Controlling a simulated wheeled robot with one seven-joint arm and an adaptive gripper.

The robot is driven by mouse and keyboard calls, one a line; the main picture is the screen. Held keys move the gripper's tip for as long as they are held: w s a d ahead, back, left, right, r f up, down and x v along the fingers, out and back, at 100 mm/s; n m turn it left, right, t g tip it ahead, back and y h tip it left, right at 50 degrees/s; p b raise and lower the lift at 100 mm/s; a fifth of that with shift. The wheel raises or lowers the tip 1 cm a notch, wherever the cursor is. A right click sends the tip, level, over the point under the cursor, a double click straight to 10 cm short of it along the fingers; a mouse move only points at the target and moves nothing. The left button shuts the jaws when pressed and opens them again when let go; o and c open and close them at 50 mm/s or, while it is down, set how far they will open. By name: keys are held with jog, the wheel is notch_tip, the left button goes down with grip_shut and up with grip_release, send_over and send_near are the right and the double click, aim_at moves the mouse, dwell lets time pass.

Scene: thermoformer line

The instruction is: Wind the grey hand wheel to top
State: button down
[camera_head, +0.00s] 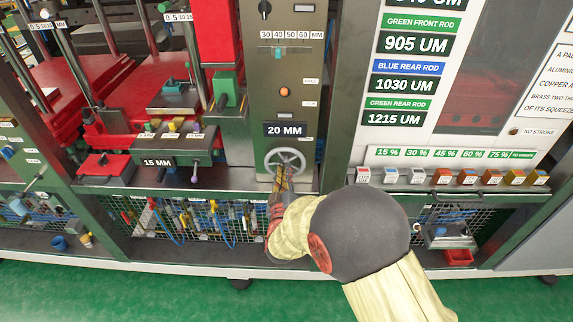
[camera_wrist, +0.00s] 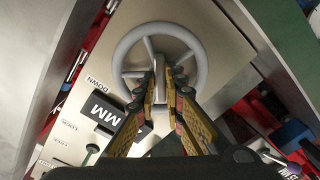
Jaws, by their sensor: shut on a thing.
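The grey hand wheel (camera_head: 272,156) is a spoked ring on the front of a beige panel, below the "20 MM" sign. In the wrist view the hand wheel (camera_wrist: 202,66) fills the upper middle, with its ring and some spokes clear. My gripper (camera_head: 284,171) reaches it from below and in front. In the wrist view my gripper (camera_wrist: 163,74) has its two fingers close together at the middle of the wheel, shut on it. The fingertips hide the hub, so I cannot tell exactly which part they grip.
Above the wheel are an orange button (camera_head: 284,92), a millimetre scale (camera_head: 291,35) with a green pointer (camera_head: 278,53), and a black knob (camera_head: 265,9). A "DOWN" label (camera_wrist: 100,82) shows beside the wheel. A ledge with coloured blocks (camera_head: 442,176) is at right. Green floor is clear in front.

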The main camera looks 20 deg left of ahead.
jog(key=shift+f+n, duration=0.1)
jog(key=shift+n, duration=0.2)
jog(key=n+p, duration=0.2)
jog(key=n, duration=0.2)
dwell(0.3)
jog(key=shift+n, duration=0.3)
jog(key=n+p, duration=0.2)
jog(key=n, duration=0.2)
jog(key=c, duration=1.8)
grip_release()
jog(key=shift+s, duration=0.15)
